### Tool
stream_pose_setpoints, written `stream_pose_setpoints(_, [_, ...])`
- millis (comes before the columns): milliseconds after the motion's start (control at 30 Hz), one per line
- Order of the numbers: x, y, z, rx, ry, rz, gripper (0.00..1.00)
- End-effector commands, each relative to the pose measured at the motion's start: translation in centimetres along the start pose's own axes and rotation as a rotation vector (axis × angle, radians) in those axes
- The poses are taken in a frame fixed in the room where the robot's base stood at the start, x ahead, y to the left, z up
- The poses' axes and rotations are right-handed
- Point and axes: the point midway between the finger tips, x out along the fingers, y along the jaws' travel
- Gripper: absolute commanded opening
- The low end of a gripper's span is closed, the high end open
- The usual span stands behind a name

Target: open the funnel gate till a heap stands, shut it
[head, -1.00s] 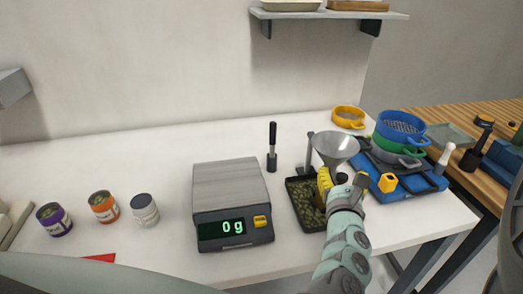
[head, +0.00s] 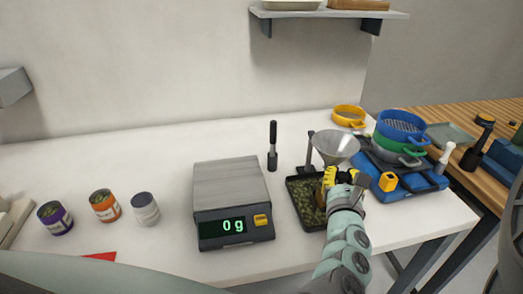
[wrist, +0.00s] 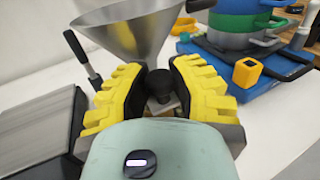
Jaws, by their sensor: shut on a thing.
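The metal funnel (head: 335,146) sits on a stand above the right end of a dark tray (head: 293,207). Green granules (head: 305,198) lie in the tray. A yellowish-brown patch shows in the tray below the funnel; I cannot tell whether it is a heap. My gripper (head: 337,176) is just below and in front of the funnel. In the wrist view the funnel (wrist: 130,27) rises behind the fingers. My gripper (wrist: 160,76) is shut on a dark round knob (wrist: 161,82), which looks like the gate's handle. The gate plate and funnel outlet are mostly hidden.
A scale (head: 230,190) reading 0 g stands left of the tray. A black-handled tool (head: 272,146) stands behind. Sieves (head: 402,130) and a blue case (head: 425,183) crowd the right. Several small jars (head: 104,206) stand left. The bench between jars and scale is clear.

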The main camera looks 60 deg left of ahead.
Motion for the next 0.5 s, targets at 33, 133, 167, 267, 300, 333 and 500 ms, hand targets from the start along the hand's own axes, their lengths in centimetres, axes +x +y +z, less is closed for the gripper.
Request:
stream_pose_setpoints(33, [0.01,-0.04,0.02,0.0,-0.001,-0.001,0.0])
stream_pose_setpoints(133, [0.05,-0.06,-0.01,0.001,0.0,-0.002,0.0])
stream_pose_setpoints(167, [0.08,-0.05,-0.03,0.001,0.0,-0.002,0.0])
stream_pose_setpoints(267, [0.25,0.01,-0.03,0.002,-0.001,-0.002,0.0])
stream_pose_setpoints(300, [0.32,0.06,0.01,0.003,-0.002,-0.001,0.0])
stream_pose_setpoints(333, [0.37,0.06,0.05,0.004,-0.003,-0.001,0.0])
stream_pose_setpoints(500, [0.4,0.11,0.11,0.0,-0.003,0.001,0.0])
